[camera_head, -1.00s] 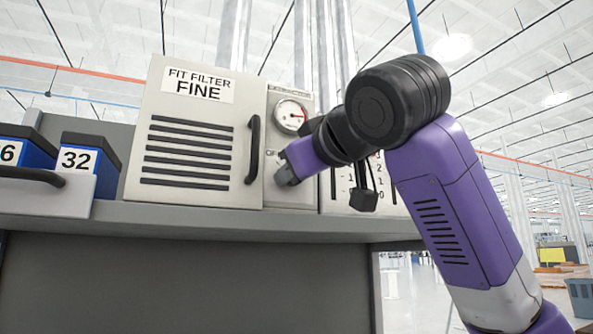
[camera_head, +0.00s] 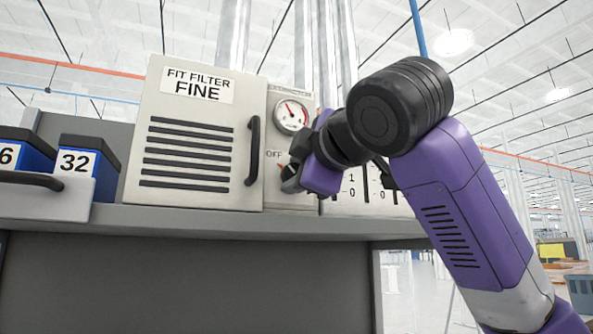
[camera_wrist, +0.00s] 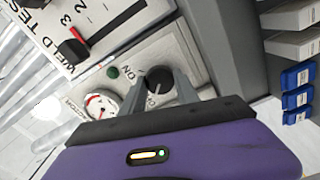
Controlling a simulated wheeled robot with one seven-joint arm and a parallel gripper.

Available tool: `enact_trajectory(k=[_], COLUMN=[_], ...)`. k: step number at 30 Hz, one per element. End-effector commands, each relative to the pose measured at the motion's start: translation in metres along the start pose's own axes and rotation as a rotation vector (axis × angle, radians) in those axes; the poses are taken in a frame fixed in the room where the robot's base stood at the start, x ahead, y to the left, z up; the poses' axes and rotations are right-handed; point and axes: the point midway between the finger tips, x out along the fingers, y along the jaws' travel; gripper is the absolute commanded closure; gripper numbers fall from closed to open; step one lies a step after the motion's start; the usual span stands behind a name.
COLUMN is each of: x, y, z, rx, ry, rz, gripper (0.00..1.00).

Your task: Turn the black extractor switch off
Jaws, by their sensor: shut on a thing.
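The black extractor switch (camera_wrist: 158,77) is a round knob on the light panel (camera_wrist: 190,45). In the wrist view it sits between the fingers of my gripper (camera_wrist: 167,86), which is shut on it. The ON label (camera_wrist: 129,68) is beside the knob, and the OFF label is partly hidden by a finger. In the head view my gripper (camera_head: 290,178) is at the panel, just below the OFF label (camera_head: 273,154), and covers most of the knob. A small red mark shows beside the gripper there.
A round gauge (camera_head: 291,115) is above the switch. A green light (camera_wrist: 112,72) is near the knob. The filter cabinet (camera_head: 195,130) with a black handle (camera_head: 252,150) stands left. A slider panel (camera_head: 356,200) is close on the right. Numbered blue boxes (camera_head: 87,162) are far left.

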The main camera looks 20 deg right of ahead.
Motion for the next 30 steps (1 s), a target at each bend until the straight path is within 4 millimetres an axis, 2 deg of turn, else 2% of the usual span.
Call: enact_trajectory(k=[19, 20, 23, 30], x=[-0.0001, -0.0001, -0.0001, 0.0000], y=[-0.0020, -0.0020, -0.0019, -0.0009], z=[-0.0005, -0.0005, -0.0005, -0.0003], rx=[-0.055, -0.055, -0.055, -0.053], ry=[0.001, 0.001, 0.001, 0.001], rz=[-0.004, -0.004, -0.003, -0.002], gripper=[1.00, 0.61, 0.42, 0.41])
